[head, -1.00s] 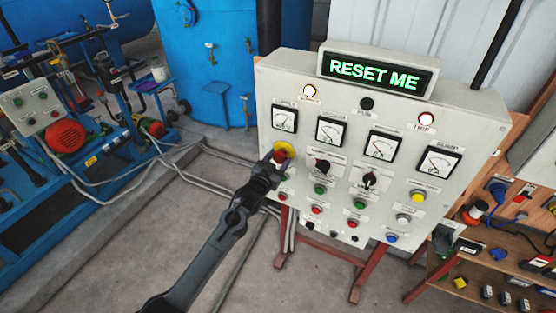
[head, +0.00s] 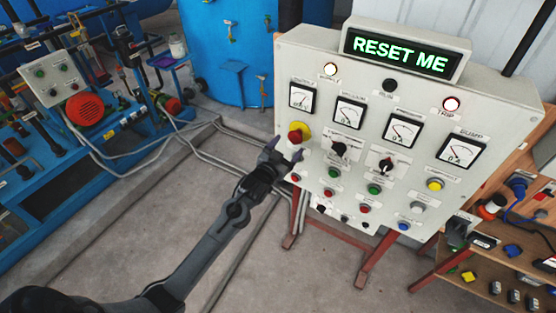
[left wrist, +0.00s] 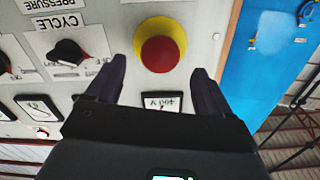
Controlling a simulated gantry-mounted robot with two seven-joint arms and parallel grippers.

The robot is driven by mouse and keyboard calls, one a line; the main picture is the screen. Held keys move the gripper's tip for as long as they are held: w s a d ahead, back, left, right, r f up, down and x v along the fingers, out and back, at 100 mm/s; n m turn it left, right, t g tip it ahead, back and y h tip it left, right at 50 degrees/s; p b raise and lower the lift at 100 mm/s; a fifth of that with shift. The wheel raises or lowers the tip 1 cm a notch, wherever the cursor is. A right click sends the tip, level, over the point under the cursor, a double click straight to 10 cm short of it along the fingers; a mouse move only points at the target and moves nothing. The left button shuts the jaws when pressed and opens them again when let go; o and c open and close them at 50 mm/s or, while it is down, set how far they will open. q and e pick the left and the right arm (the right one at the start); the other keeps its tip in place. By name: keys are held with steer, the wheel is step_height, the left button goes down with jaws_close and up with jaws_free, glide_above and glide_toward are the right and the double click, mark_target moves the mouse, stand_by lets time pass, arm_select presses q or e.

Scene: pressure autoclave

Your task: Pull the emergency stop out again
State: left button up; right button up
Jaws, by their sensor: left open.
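The emergency stop is a red mushroom button (head: 295,135) on a yellow round base (head: 304,130), at the left side of the grey control panel (head: 420,85). In the left wrist view the red button (left wrist: 160,54) lies beyond and between the two fingertips, in front of its yellow ring. My left gripper (head: 283,151) is open, just below and left of the button, with nothing between its fingers. In the left wrist view its fingers (left wrist: 160,75) are apart on both sides of the button and do not appear to touch it. My right gripper is not in view.
The panel's sign (head: 401,54) reads RESET ME. Several gauges, selector knobs and coloured buttons sit beside the stop, with a black selector (head: 339,149) closest on its right. Blue machinery (head: 80,110) stands left. A wooden shelf (head: 500,240) stands right. The floor before the panel is open.

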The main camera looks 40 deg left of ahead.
arm_select(q)
steer(key=b+v, duration=0.1)
steer(key=v, duration=0.5)
stand_by(0.4)
steer(key=s+d+f+m+g+h+p, duration=0.1)
steer(key=s+d+f+g+h+p, duration=0.15)
steer(key=s+d, duration=0.4)
steer(key=s+d+f+m+g+h+p, duration=0.1)
steer(key=s+d+f+g+p, duration=0.25)
steer(key=s+d, duration=0.35)
steer(key=s+d+g, duration=0.2)
steer(key=s+g, duration=0.2)
steer(key=s, duration=0.4)
steer(key=s+d+g+p, duration=0.1)
steer(key=s+d+g, duration=0.2)
steer(key=s, duration=0.6)
steer(key=shift+f+g+p, duration=0.3)
steer(key=shift+g, duration=0.2)
steer(key=shift+h, duration=0.25)
